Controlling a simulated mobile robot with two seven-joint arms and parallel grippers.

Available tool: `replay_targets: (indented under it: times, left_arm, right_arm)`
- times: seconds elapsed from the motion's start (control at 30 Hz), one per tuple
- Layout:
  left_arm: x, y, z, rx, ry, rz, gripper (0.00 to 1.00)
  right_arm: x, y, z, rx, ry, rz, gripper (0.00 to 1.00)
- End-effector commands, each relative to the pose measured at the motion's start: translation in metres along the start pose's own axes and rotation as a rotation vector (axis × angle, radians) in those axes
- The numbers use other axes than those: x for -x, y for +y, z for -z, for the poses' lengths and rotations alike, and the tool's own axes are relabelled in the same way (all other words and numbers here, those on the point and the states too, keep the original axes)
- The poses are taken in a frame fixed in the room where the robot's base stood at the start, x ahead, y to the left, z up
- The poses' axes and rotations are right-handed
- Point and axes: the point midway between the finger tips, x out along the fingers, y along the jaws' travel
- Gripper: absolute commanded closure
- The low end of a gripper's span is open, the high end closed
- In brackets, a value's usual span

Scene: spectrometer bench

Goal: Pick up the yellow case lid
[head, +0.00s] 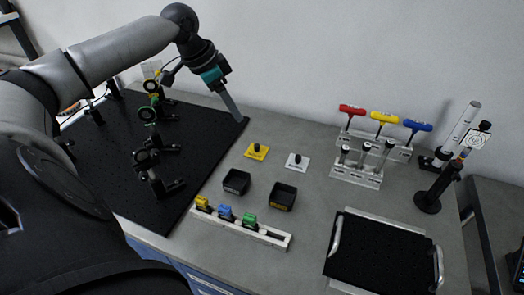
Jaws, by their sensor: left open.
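My right gripper is not in view.
A white lid (291,163) lies right of the yellow one. Two black open cases (236,183) (283,198) stand in front, then a white rack (270,236) holding coloured pieces. Optical mounts (150,155) stand on the black board (110,190). A handled black tray (378,258) lies front right.

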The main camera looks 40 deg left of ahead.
Motion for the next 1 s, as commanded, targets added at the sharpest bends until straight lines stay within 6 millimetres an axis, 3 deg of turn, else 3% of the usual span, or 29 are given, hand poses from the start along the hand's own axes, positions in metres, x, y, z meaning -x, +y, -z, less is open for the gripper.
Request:
replay_targets:
  times: [0.4,0.67,1.0]
  left_arm:
    - [-0.079,0.001,0.001,0.001,0.001,-0.003,0.43]
    - [-0.100,0.001,0.001,-0.001,0.000,-0.001,0.43]
    - [-0.145,0.001,0.001,0.000,-0.001,-0.001,0.43]
  right_arm:
    - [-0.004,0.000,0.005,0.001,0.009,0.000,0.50]
    - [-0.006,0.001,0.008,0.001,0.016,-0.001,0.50]
    - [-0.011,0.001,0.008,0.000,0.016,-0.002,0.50]
